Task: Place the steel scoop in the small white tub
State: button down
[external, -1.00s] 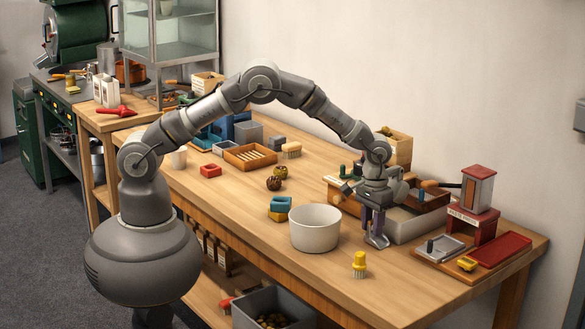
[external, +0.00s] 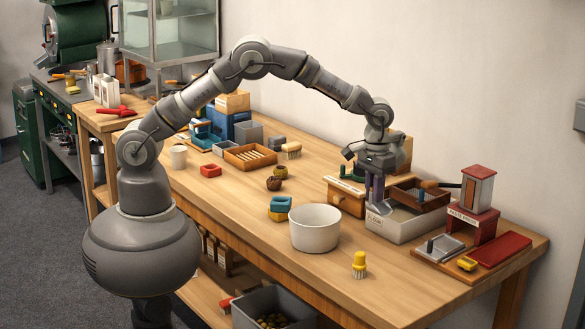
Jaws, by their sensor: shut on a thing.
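My gripper (external: 377,198) points down over the left end of a pale rectangular tub (external: 407,231) with a label on its front. It is shut on the steel scoop (external: 381,208), of which only a small grey part shows at the fingertips, low at the tub's opening. I cannot tell whether the scoop touches the tub's floor. A round white tub (external: 315,236) stands to the left, apart from the gripper.
A wooden tray (external: 433,197) sits over the right part of the rectangular tub. A wooden box (external: 347,200) stands left of it. A red-topped stand (external: 478,190) is at right. A yellow brush (external: 359,265) stands in front.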

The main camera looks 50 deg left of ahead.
jog(key=shift+s+a+r, duration=0.1)
jog(key=shift+r, duration=0.15)
jog(key=b, duration=0.5)
send_near(310, 219)
jog(key=s+d+r, duration=0.3)
jog(key=d, duration=0.2)
jog(key=f+b, duration=0.1)
jog(key=f, duration=0.2)
jog(key=f+b, duration=0.1)
jog(key=f, duration=0.2)
jog(key=f+b, duration=0.1)
jog(key=f, duration=0.3)
jog(key=shift+s+a+b, duration=0.3)
jog(key=shift+b, duration=0.05)
jog(key=shift+f, duration=0.1)
jog(key=shift+f, duration=0.15)
jog(key=c, duration=1.1)
grip_release()
